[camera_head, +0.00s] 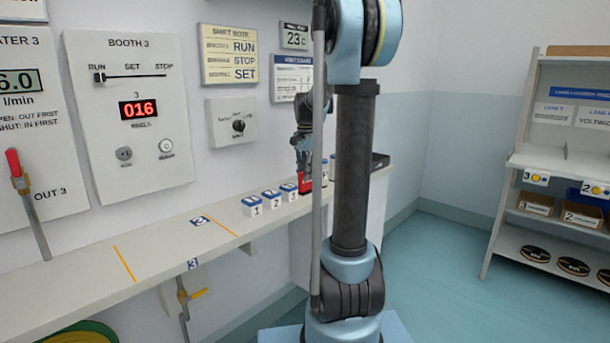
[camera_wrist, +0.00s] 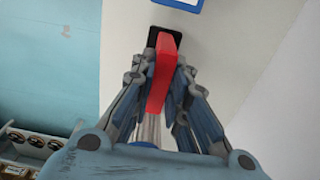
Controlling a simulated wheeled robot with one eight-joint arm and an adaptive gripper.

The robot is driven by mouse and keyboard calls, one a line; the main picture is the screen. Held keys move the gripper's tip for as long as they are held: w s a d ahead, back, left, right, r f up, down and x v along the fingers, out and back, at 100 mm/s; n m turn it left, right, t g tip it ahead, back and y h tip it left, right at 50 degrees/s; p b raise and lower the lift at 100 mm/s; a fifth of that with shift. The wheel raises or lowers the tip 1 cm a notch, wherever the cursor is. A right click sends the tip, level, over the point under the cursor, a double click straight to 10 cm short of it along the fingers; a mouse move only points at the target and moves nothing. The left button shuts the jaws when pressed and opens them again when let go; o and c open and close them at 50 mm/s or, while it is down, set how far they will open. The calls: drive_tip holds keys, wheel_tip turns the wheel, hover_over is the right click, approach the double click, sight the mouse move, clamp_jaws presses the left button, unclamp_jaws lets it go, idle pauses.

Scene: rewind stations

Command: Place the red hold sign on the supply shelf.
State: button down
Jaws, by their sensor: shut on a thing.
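The red hold sign (camera_head: 304,187) is at the far part of the wall counter, under my gripper (camera_head: 303,160). In the wrist view the red sign (camera_wrist: 163,70) stands between the fingers of my gripper (camera_wrist: 161,82), which are shut on it. I cannot tell whether the sign still touches the counter. Its front is hidden. The supply shelf (camera_head: 525,158) stands at the right, across the floor from the counter, with labelled boxes and dark reels on its boards. Part of what looks like that shelf shows at the lower left of the wrist view.
The counter (camera_head: 75,284) runs along the wall. Numbered blocks (camera_head: 274,197) stand on it just left of the sign. A dark tray (camera_head: 379,160) lies at its far end. Blue floor (camera_head: 430,275) is open between counter and shelf. Booth panels line the wall.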

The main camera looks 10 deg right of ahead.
drive_tip(key=c, duration=1.6)
unclamp_jaws()
drive_tip(key=shift+o, duration=0.2)
wheel_tip(320, 180, up, 12)
drive_tip(key=s+f+n+t, duration=0.1)
drive_tip(key=s+f+n, duration=0.25)
drive_tip(key=s, duration=0.55)
drive_tip(key=s+f+n, duration=0.2)
drive_tip(key=s+f, duration=0.3)
drive_tip(key=s, duration=0.4)
drive_tip(key=s+a+f+n+t, duration=0.1)
drive_tip(key=s+f+n, duration=0.4)
drive_tip(key=s+f, duration=1.1)
drive_tip(key=shift+f, duration=0.75)
drive_tip(key=shift+w+n, duration=0.1)
drive_tip(key=shift+n, duration=0.15)
